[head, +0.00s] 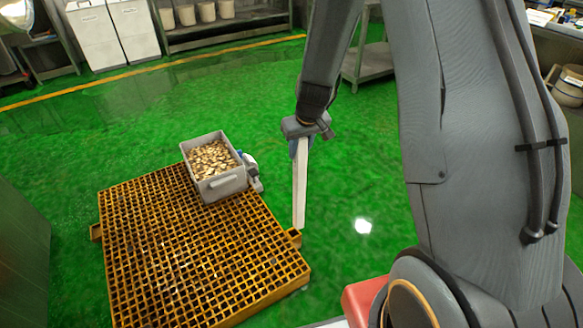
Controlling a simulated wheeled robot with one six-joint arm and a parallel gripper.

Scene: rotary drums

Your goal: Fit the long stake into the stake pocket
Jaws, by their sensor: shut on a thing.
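The long stake (299,190) is a pale, straight bar that hangs close to upright. My gripper (300,146) is shut on its upper end, with blue parts showing beside the stake. A small orange stake pocket (295,239) sticks out from the right edge of the orange grid platform (270,237). The stake's lower end meets the pocket's top in this view. I cannot tell whether the tip is inside the pocket or only above or in front of it.
A grey bin (222,187) of brownish pieces stands at the platform's back right corner, with a white and blue object (251,170) beside it. A similar orange bracket (96,232) is on the left edge. Green floor around the platform is mostly clear.

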